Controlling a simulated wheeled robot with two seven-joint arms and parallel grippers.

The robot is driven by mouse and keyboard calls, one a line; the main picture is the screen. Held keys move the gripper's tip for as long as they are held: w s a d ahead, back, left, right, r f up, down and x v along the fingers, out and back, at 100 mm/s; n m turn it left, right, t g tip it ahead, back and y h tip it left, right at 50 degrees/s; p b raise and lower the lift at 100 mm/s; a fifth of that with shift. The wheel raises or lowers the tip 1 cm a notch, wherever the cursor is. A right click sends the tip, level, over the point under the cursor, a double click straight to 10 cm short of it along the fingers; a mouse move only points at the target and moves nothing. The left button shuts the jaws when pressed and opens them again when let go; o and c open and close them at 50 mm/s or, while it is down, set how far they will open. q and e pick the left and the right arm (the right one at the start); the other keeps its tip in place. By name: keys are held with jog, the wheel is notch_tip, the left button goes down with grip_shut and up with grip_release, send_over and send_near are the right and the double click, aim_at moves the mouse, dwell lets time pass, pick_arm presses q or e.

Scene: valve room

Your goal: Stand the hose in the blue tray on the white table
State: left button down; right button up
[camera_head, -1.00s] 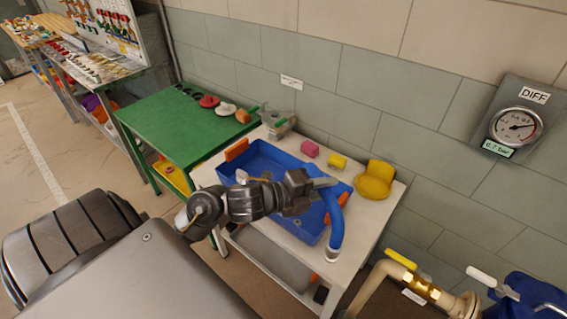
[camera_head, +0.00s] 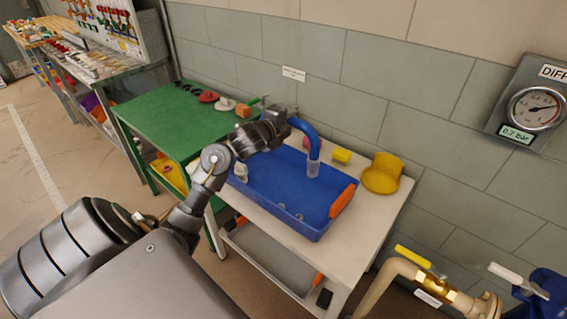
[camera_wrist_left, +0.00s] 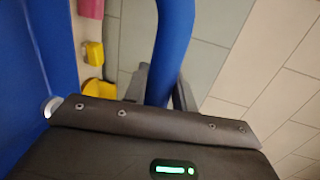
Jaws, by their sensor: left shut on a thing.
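The blue hose (camera_head: 308,135) arches out of my left gripper (camera_head: 292,119), which is shut on it above the back of the blue tray (camera_head: 262,190). I cannot tell whether that end touches the tray. The tray lies on the white table (camera_head: 362,225). In the left wrist view the hose (camera_wrist_left: 173,45) runs upward between the fingers (camera_wrist_left: 160,92). The tray's blue wall (camera_wrist_left: 40,60) fills the left edge there. My right gripper is not in view.
A yellow holder (camera_head: 381,175) and a yellow block (camera_head: 342,156) stand behind the tray. An orange handle (camera_head: 343,200) is on the tray's right end. A green table (camera_head: 165,120) stands left. Pipes with a yellow valve lever (camera_head: 412,256) are at front right.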

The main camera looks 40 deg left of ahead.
pick_arm(q)
notch_tip(320, 180, down, 10)
jog(key=shift+r+b, duration=0.15)
jog(key=shift+b, duration=0.25)
jog(key=c, duration=1.3)
grip_release()
jog(key=shift+o, duration=0.8)
jog(key=v, duration=1.2)
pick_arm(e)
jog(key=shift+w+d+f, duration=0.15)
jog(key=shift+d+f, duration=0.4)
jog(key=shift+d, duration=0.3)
